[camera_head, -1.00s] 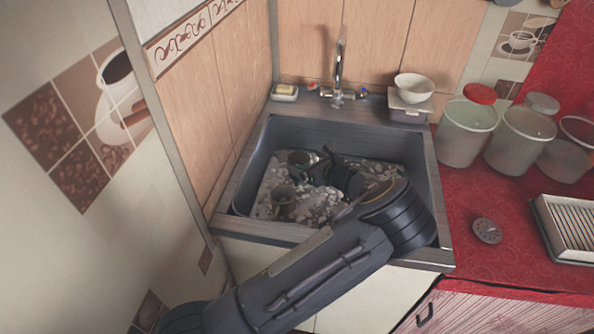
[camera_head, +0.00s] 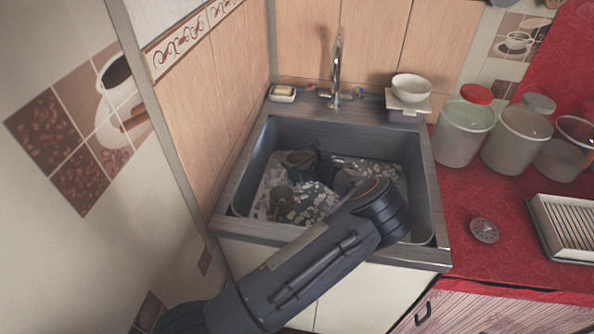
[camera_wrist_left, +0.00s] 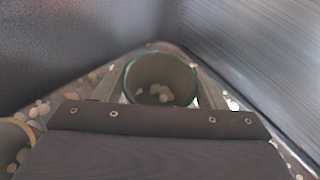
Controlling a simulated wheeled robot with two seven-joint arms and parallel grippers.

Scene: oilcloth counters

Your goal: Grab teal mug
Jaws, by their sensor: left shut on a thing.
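The teal mug (camera_wrist_left: 160,82) stands in the sink, its round teal rim facing up in the left wrist view. In the head view it looks dark (camera_head: 297,164) and sits toward the back left of the basin. My left gripper (camera_head: 314,160) is shut on the teal mug, with a finger on either side of it in the wrist view. Pale bits show inside or through the mug's mouth. My wrist and forearm hide part of the basin. My right gripper is not in view.
A second mug (camera_head: 282,198) stands nearer the front left of the sink (camera_head: 228,203); its tan rim shows at the wrist view's left edge (camera_wrist_left: 14,124). Pale pebble-like bits cover the basin floor. A tap (camera_head: 337,70) and a white bowl (camera_head: 411,87) are behind.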

